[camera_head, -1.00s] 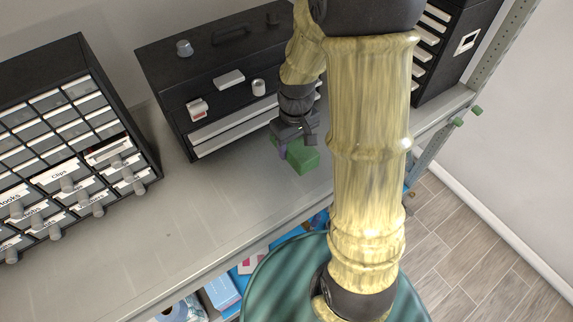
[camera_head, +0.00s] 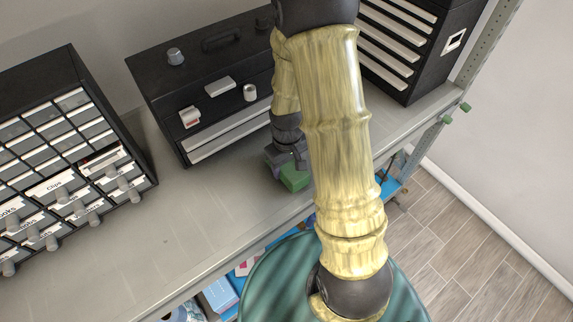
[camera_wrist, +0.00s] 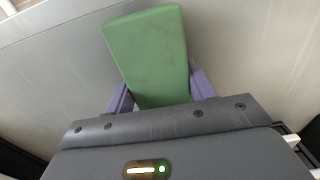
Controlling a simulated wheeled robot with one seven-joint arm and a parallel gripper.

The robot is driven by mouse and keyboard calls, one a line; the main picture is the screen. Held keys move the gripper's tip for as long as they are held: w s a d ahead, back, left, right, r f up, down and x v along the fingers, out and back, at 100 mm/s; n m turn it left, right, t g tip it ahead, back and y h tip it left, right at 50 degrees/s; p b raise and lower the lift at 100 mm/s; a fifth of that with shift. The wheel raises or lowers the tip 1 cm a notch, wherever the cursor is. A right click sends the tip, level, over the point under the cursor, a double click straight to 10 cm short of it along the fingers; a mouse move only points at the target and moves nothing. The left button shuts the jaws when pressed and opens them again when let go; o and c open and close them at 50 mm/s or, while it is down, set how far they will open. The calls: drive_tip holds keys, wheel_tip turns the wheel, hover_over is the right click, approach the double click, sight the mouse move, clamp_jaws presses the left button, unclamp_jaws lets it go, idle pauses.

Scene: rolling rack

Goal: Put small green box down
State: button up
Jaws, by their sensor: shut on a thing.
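The small green box (camera_head: 294,178) is at my gripper (camera_head: 284,165), over the grey shelf top (camera_head: 205,215) in front of the black tool chest. In the wrist view the green box (camera_wrist: 148,52) stands out between the two purple fingers of my gripper (camera_wrist: 162,92), which are shut on its sides. I cannot tell whether the box touches the shelf. My arm hides part of the area to the right of the box.
A black tool chest (camera_head: 165,75) with white drawers stands behind. A labelled drawer cabinet (camera_head: 70,130) is at left, another black drawer unit (camera_head: 425,75) at back right. The shelf between the left cabinet and my gripper is clear.

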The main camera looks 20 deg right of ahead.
drive_tip(key=shift+s+f, duration=0.1)
drive_tip(key=shift+f, duration=0.3)
drive_tip(key=shift+a, duration=0.15)
drive_tip(key=shift+s, duration=0.1)
drive_tip(key=shift+f, duration=0.15)
drive_tip(key=o, duration=1.1)
